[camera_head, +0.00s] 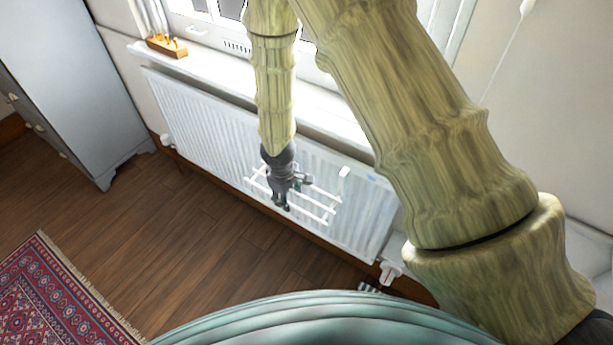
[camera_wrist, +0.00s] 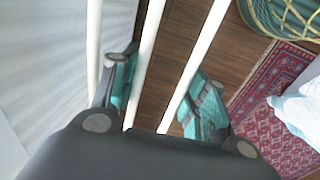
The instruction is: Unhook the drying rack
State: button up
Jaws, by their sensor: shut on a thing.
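The drying rack (camera_head: 318,216) is a small frame of thin white bars in front of the white radiator's face. My gripper (camera_head: 281,199) is dark grey and sits at the middle of the rack, shut on it. In the wrist view, white rack bars (camera_wrist: 148,45) run between and beside the teal-padded fingers of my gripper (camera_wrist: 161,88). A white piece (camera_head: 344,172) shows near the rack's right end. My gripper covers the rack's middle, and I cannot tell whether its hooks still rest on the radiator.
The radiator (camera_head: 205,118) stands under the windowsill (camera_head: 215,68), which holds a wooden block (camera_head: 167,46). A grey cabinet (camera_head: 72,75) is at left. Wooden floor (camera_head: 165,215) lies open before the radiator, with a red rug (camera_head: 62,292). The wrist view shows a green basket (camera_wrist: 285,18) and white cloth (camera_wrist: 300,112).

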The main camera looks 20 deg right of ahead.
jog(key=s+a+r+p, duration=0.1)
jog(key=s+a+r, duration=0.2)
jog(key=a, duration=0.1)
jog(key=shift+s+a+p, duration=0.35)
dwell(0.7)
